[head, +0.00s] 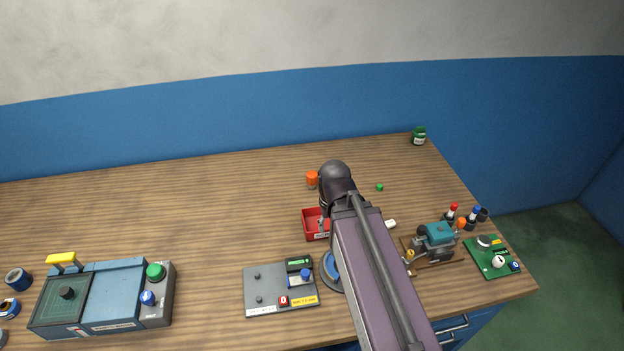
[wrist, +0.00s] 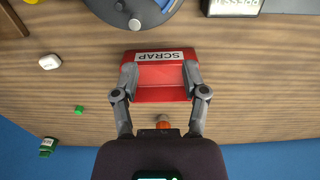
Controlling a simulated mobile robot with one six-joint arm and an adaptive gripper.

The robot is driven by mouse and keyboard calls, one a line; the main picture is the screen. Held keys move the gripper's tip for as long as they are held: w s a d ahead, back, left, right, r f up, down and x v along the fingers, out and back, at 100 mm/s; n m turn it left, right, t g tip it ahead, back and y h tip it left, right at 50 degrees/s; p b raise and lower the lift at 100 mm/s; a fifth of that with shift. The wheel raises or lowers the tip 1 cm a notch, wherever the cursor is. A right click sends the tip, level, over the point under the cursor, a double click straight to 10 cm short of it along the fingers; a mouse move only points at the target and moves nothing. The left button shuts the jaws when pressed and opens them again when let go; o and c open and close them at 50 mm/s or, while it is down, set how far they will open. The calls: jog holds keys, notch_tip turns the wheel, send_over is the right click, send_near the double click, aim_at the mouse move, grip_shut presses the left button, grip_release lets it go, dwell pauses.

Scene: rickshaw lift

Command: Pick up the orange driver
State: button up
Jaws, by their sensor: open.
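An orange-topped piece (head: 461,223), which looks like the orange driver, stands at the right of the table among red-topped (head: 453,208) and blue-topped (head: 476,211) pieces. It is partly hidden beside the teal machine (head: 434,239), and its lower part cannot be made out. My gripper (wrist: 160,78) is open and empty, over the red SCRAP bin (wrist: 160,95), well to the left of the orange-topped piece in the head view. In the head view my arm hides most of the gripper. The orange-topped piece is not seen in the wrist view.
A separate orange cylinder (head: 312,178) stands behind the bin. A grey panel (head: 265,294), a blue machine (head: 104,297) and a green board (head: 492,257) stand along the front. A green jar (head: 419,136) is at the back corner. The back left of the table is clear.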

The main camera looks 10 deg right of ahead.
aim_at(312, 174)
jog(key=o, duration=0.6)
jog(key=shift+w, duration=0.2)
jog(key=w+r+p, duration=0.2)
jog(key=w, duration=1.1)
jog(key=w+r+t+p, duration=0.1)
jog(key=w+r, duration=0.1)
jog(key=w, duration=1.2)
jog(key=shift+w+p, duration=0.2)
jog(key=shift+p, duration=0.2)
jog(key=shift+d, duration=0.1)
jog(key=shift+f, duration=0.1)
jog(key=f+b, duration=0.6)
jog(key=shift+w+f+b, duration=0.3)
jog(key=shift+w+b, duration=0.05)
jog(key=shift+w+f+b, duration=0.1)
jog(key=shift+f+b, duration=0.85)
jog(key=shift+f, duration=0.15)
jog(key=f+b, duration=0.4)
jog(key=b, duration=0.1)
jog(key=shift+w+d+f, duration=0.2)
jog(key=shift+w+f, duration=0.1)
jog(key=shift+f, duration=0.1)
